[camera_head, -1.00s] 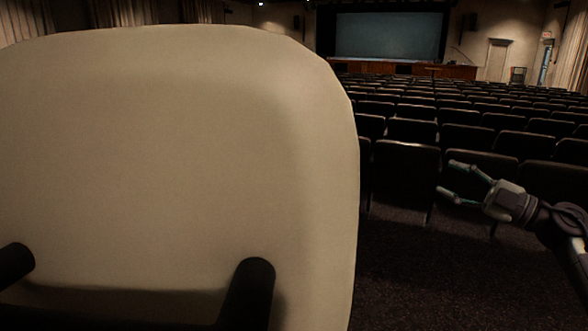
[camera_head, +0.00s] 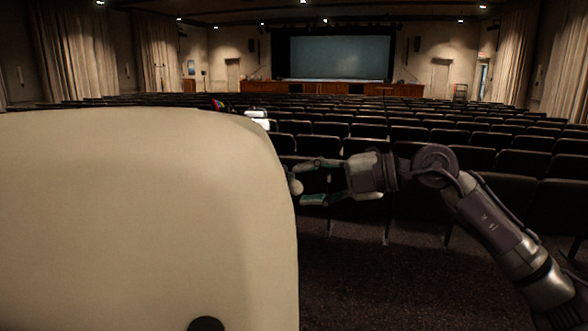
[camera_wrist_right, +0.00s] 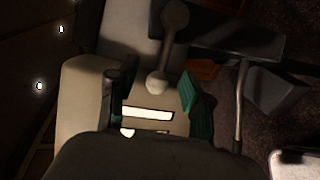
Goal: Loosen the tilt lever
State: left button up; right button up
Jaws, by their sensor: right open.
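The tilt lever shows in the right wrist view as a dark rod ending in a pale round knob (camera_wrist_right: 157,82). In the head view a pale knob (camera_head: 296,187) shows beside the right edge of the large beige chair back (camera_head: 140,220). My right gripper (camera_head: 308,181) is open, its fingers pointing left towards the chair's edge, with the knob at its tips. In the right wrist view the right gripper (camera_wrist_right: 152,88) has one finger on each side of the knob, apart from it. The lever's base is not clear. My left gripper is not in view.
Rows of dark seats (camera_head: 400,135) fill the hall up to a stage with a large screen (camera_head: 340,57). White objects (camera_head: 258,119) show partly behind the chair back. Dark carpet (camera_head: 370,285) lies open to the right of the chair.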

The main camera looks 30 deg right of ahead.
aim_at(295, 186)
jog(key=shift+p+x, duration=0.6)
jog(key=shift+x, duration=1)
grip_shut()
